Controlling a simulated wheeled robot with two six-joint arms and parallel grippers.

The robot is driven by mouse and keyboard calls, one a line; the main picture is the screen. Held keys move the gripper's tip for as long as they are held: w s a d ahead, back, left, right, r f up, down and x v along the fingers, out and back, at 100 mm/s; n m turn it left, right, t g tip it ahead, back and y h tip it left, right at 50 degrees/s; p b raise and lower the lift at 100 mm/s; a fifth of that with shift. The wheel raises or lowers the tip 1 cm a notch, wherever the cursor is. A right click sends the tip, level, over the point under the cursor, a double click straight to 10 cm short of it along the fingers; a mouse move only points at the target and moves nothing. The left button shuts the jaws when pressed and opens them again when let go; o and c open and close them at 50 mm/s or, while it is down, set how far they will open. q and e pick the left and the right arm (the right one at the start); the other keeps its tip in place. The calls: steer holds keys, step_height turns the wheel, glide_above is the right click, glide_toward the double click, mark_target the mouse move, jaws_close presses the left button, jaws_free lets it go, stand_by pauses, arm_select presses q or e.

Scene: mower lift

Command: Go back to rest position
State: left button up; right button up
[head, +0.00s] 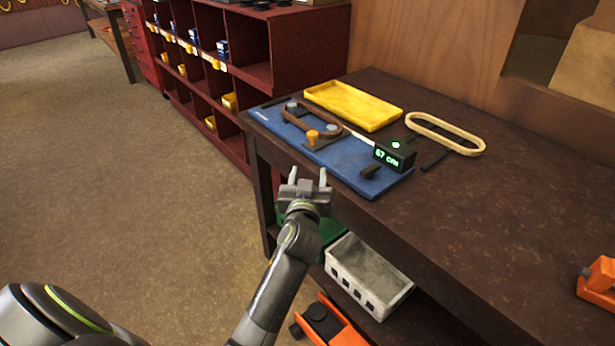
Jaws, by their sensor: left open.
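My left gripper (308,176) is open and empty, its two fingers apart and pointing toward the workbench (430,240). In the picture it overlaps the bench's front edge, near the blue board (345,165). I see nothing between the fingers. The board carries a brown belt loop (310,121) around two pulleys, an orange knob (312,137) and a black display box (394,154) with green digits that look like "67 cm". My right gripper is out of view.
A yellow tray (353,106) and a tan belt loop (445,133) lie on the bench. An orange tool (600,280) sits at the right edge. Below are a white crate (368,275) and an orange item (328,322). A red shelf (300,50) stands behind. Floor at left is clear.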

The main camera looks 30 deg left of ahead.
arm_select(q)
steer(key=s+f+m+g+h+p, duration=0.1)
steer(key=s+f+g, duration=0.1)
steer(key=f, duration=0.8)
steer(key=s+f+m+g+h, duration=0.1)
steer(key=f+m+g+h, duration=0.1)
steer(key=f, duration=0.7)
steer(key=s+f+m+g+h+p, duration=0.1)
steer(key=s+f+g, duration=0.1)
steer(key=s+f, duration=0.45)
steer(key=s+f+g+p, duration=0.15)
steer(key=s+f, duration=0.25)
steer(key=f, duration=0.6)
steer(key=s+a+f+g, duration=0.1)
steer(key=s+f, duration=0.4)
steer(key=s, duration=0.7)
steer(key=s+a+f+g+h, duration=0.1)
steer(key=s+f+g, duration=0.3)
steer(key=s, duration=0.9)
steer(key=s+a+f+g+p, duration=0.1)
steer(key=s+f+g, duration=0.2)
steer(key=s+f, duration=0.5)
steer(key=s, duration=0.5)
steer(key=shift+s+a+f, duration=0.15)
steer(key=shift+s, duration=0.05)
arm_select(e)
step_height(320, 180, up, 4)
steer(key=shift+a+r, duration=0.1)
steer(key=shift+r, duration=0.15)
